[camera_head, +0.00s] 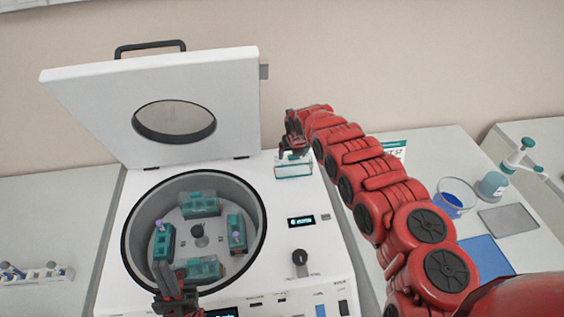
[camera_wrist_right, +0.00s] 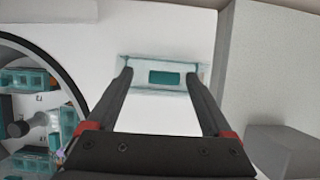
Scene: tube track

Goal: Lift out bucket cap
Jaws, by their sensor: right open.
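A clear bucket cap (camera_head: 293,170) with a teal patch lies on the white centrifuge deck, right of the round chamber. My right gripper (camera_head: 294,154) is open at this cap. In the right wrist view its fingertips (camera_wrist_right: 168,72) stand at the two ends of the cap (camera_wrist_right: 165,92); I cannot tell whether they touch it. Inside the chamber, teal buckets sit around the rotor hub (camera_head: 198,230): back (camera_head: 199,204), right (camera_head: 237,236), left (camera_head: 163,243) and front (camera_head: 205,270). Purple tube tops show at the left and right buckets. My left gripper (camera_head: 177,282) is by the front bucket; its jaws are unclear.
The centrifuge lid (camera_head: 90,92) stands open behind the chamber. A control knob (camera_head: 300,257) and display are on the front right deck. A beaker (camera_head: 455,195), a blue mat (camera_head: 486,258) and a grey tray (camera_head: 508,219) are on the right bench. A tube rack (camera_head: 35,272) is at left.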

